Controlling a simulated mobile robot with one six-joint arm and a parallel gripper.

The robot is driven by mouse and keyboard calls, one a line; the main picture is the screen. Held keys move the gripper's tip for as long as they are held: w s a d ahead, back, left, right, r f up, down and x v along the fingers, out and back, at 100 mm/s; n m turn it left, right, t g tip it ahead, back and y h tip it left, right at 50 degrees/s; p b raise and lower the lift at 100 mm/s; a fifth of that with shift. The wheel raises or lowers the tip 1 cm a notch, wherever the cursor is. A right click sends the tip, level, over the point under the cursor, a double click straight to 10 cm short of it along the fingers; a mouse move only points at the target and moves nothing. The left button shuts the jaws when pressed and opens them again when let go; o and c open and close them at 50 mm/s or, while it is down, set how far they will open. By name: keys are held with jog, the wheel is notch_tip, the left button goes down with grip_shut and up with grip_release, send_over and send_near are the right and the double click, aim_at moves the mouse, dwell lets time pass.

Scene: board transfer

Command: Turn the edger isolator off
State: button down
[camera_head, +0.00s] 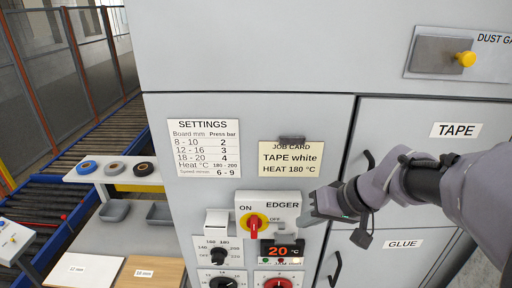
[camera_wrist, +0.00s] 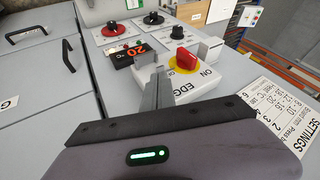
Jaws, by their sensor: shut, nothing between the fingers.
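The edger isolator (camera_head: 265,210) is a pale box with a yellow disc and a red handle (camera_head: 254,227), marked ON at upper left and OFF at right. The handle stands roughly upright in the head view. In the wrist view the red handle (camera_wrist: 184,60) is just right of and beyond my fingertips. My gripper (camera_head: 304,222) is shut and empty, to the right of the isolator. In the wrist view, my gripper (camera_wrist: 158,78) reaches up close beside the yellow disc. I cannot tell whether it touches the isolator.
An orange "20" display (camera_head: 283,251) sits below the isolator, with a black dial (camera_head: 218,256) at lower left. Settings (camera_head: 204,148) and job card (camera_head: 289,158) labels are above. Cabinet handles (camera_head: 335,268) stick out at right. A shelf with tape rolls (camera_head: 116,168) is at left.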

aim_at(254, 227)
jog(key=shift+s, duration=0.1)
jog(key=b+x, duration=0.1)
jog(key=x, duration=0.8)
jog(key=a, duration=0.2)
jog(key=a+p, duration=0.1)
jog(key=shift+w+a+f, duration=0.25)
jog(key=shift+w+f, duration=0.05)
jog(key=shift+a, duration=0.45)
